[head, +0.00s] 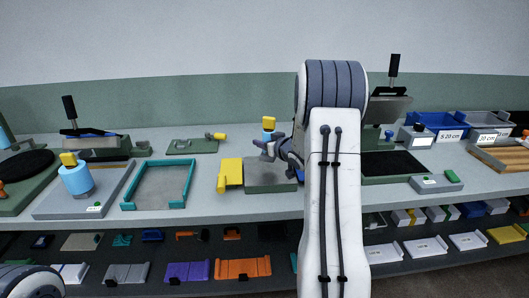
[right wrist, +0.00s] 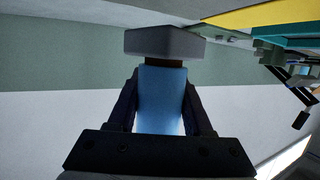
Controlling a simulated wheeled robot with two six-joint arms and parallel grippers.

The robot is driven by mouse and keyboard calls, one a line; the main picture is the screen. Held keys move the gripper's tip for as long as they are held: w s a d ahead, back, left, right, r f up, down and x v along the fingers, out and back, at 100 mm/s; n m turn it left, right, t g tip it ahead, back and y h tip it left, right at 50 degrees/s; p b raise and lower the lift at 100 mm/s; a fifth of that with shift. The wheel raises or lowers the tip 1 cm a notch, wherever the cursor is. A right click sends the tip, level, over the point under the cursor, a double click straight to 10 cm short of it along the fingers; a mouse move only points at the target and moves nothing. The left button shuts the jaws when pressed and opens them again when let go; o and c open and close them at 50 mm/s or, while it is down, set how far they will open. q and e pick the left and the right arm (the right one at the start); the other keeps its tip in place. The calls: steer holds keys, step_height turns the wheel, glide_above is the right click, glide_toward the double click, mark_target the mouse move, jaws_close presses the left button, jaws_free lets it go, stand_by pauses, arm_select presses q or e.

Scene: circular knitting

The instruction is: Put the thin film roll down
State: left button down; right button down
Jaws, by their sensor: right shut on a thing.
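The thin film roll (head: 268,135) is light blue with a yellow top, at the middle of the table in the head view. My right gripper (head: 272,149) is shut on it from the right side. In the right wrist view the light blue body (right wrist: 160,98) lies between the two dark fingers. The grey block (head: 270,180) is below the roll in the head view; I cannot tell whether they touch. My arm hides the table to the right of the gripper. My left gripper is not in view.
A wider light blue roll with a yellow top (head: 76,180) stands on a grey tray (head: 55,208) at left. A teal frame (head: 125,197) and a yellow bracket (head: 230,173) lie between. Blue (head: 437,121) and grey bins stand at right. A lower shelf holds several parts.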

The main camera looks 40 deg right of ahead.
step_height(320, 180, down, 4)
steer(key=shift+r, duration=0.15)
steer(key=shift+c, duration=1.6)
jaws_free()
